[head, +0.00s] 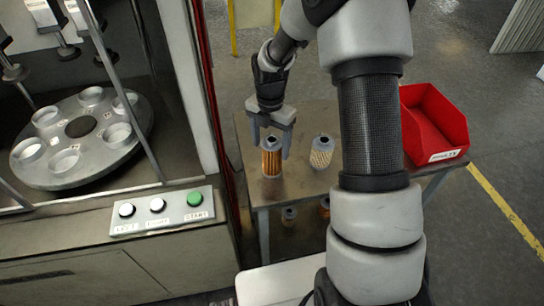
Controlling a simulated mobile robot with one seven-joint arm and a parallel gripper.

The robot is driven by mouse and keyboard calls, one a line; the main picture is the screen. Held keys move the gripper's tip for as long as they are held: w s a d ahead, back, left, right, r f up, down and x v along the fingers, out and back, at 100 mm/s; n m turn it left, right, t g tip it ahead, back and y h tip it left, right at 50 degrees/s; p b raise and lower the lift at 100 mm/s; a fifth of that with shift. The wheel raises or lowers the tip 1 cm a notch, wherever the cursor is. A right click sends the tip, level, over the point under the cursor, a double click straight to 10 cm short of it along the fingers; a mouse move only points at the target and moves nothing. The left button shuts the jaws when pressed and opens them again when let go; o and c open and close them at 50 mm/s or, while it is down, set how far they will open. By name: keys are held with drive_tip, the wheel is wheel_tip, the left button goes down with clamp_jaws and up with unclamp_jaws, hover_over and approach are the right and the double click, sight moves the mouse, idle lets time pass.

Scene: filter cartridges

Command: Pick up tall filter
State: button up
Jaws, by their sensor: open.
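Two filters stand upright on a small metal table (308,187). The left one is an orange-brown filter (271,160) that looks taller. The right one is a pale, cream filter (321,152) that looks shorter and wider. My gripper (270,150) points down over the orange-brown filter. Its two fingers are open, one on each side of the filter's upper part. I cannot tell whether either finger touches it.
A red bin (433,125) sits at the table's right, behind my arm. A machine with a round plate of cups (80,135) stands left, with a button panel (162,211). Further small filters (290,215) show below the tabletop.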

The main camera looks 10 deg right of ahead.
drive_tip(key=f, duration=0.5)
drive_tip(key=shift+w+d, duration=0.25)
drive_tip(key=shift+d, duration=0.05)
drive_tip(key=c, duration=1.1)
